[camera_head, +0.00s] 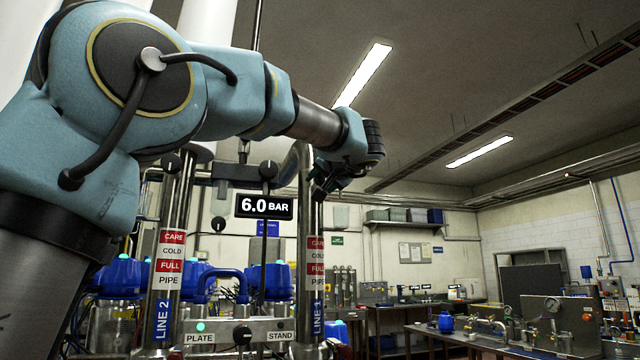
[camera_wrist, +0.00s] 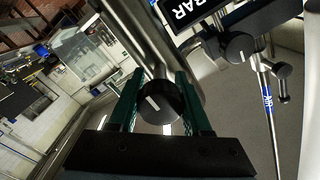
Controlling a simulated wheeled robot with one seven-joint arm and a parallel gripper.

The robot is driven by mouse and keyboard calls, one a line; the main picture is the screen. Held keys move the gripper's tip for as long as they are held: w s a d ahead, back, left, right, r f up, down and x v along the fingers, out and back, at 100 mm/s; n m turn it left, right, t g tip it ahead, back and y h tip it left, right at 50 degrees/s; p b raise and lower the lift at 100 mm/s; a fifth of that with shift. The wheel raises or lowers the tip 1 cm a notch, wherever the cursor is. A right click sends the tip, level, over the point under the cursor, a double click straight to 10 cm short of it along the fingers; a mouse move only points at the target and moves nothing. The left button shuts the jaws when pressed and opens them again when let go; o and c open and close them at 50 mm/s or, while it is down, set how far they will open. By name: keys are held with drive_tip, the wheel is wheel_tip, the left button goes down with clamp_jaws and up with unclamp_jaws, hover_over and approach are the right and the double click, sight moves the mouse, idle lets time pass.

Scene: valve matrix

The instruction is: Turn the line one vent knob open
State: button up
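The line one vent knob appears to be the round black knob (camera_wrist: 161,103) with a white pointer mark, in the middle of the wrist view. The mark lies slanted, running from upper left to lower right. The two green fingers of my gripper (camera_wrist: 160,95) stand on either side of the knob, with no clear gap, so they look shut on it. In the head view my gripper (camera_head: 321,188) is at the upper part of the line 1 pipe (camera_head: 317,275), and the knob there is hidden behind it.
A 6.0 BAR display (camera_head: 264,206) hangs left of the line 1 pipe, with another black knob (camera_head: 269,169) just above it. The line 2 pipe (camera_head: 165,285) stands further left. A lower panel (camera_head: 225,333) marked PLATE and STAND carries a dark knob. Workbenches stand at the right.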

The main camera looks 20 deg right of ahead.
clamp_jaws()
